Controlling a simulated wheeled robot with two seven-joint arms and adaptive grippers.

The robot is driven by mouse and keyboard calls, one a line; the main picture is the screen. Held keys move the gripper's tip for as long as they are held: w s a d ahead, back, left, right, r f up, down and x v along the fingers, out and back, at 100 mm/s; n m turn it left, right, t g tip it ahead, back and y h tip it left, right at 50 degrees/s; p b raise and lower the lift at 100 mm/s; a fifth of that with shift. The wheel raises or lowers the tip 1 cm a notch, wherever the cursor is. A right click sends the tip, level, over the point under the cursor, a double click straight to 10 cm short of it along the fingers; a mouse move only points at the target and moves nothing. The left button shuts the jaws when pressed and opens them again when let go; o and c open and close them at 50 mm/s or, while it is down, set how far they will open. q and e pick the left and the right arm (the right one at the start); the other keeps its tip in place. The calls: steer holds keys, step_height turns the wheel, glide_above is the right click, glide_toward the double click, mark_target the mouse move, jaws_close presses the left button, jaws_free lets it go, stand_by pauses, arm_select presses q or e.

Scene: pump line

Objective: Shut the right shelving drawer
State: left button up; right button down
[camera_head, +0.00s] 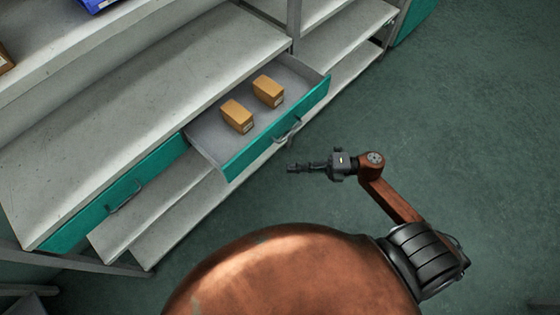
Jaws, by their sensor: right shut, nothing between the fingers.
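The right shelving drawer (275,133) is pulled out from the grey shelving. It has a teal front and a dark handle (289,131). Two orange-brown boxes, one nearer (237,116) and one farther (268,91), stand inside it. My right gripper (292,168) is shut and empty. It is in front of the drawer, to the lower right of the handle in the picture, and appears apart from it. My left gripper is not in view.
A second teal drawer (157,182) to the left sits in line under the shelf top (140,110). Lower shelves (170,213) stick out beneath it. A blue bin (95,4) is on the upper shelf. The green floor (460,120) on the right is clear.

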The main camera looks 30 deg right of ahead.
glide_toward(246, 161)
steer(key=s+a, duration=0.1)
steer(key=a, duration=0.3)
steer(key=w, duration=0.1)
steer(key=w+a+b, duration=0.1)
steer(key=shift+w, duration=0.35)
steer(key=shift+w+a, duration=0.1)
steer(key=shift+w, duration=0.25)
